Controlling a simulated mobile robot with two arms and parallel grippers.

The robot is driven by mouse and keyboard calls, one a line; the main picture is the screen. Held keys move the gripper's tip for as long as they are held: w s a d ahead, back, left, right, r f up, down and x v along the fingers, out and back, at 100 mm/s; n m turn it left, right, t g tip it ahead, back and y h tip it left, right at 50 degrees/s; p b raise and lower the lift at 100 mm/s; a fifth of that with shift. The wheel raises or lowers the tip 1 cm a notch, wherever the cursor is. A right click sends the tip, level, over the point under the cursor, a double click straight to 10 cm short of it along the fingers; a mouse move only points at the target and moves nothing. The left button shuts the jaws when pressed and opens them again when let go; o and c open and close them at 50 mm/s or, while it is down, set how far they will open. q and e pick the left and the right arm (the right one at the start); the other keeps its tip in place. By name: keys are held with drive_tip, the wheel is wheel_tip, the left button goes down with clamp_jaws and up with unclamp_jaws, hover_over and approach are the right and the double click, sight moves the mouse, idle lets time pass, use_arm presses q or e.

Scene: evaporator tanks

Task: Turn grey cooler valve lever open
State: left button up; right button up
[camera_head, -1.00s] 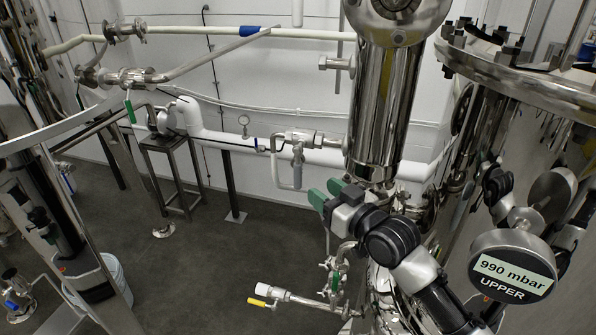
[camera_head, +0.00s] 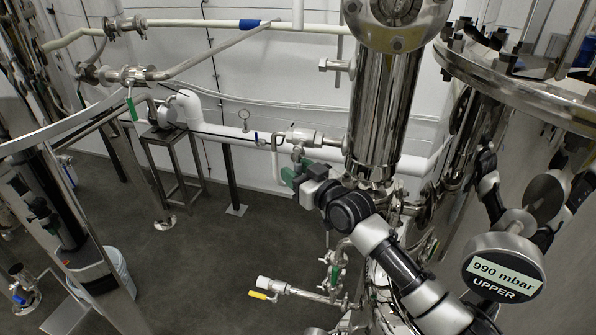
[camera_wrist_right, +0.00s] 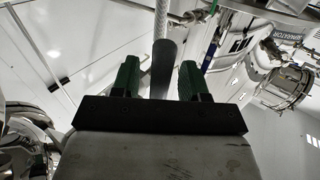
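The grey cooler valve lever (camera_head: 297,153) hangs from the horizontal pipe fitting left of the tall steel column in the head view. Its lower part is hard to make out by my gripper. My right gripper (camera_head: 294,172), with green fingers, is at the lever's lower end. In the right wrist view the dark grey lever (camera_wrist_right: 161,68) stands between the two green fingers of my right gripper (camera_wrist_right: 158,64), with a gap on each side. The fingers are open around it and not closed on it. My left gripper is not in view.
The steel column (camera_head: 382,115) stands right of the lever. A yellow-handled valve (camera_head: 262,295) is below it. A round gauge (camera_head: 503,267) reading 990 mbar is at the lower right. White pipes (camera_head: 235,133) run along the back wall. Open floor lies to the left.

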clamp_jaws()
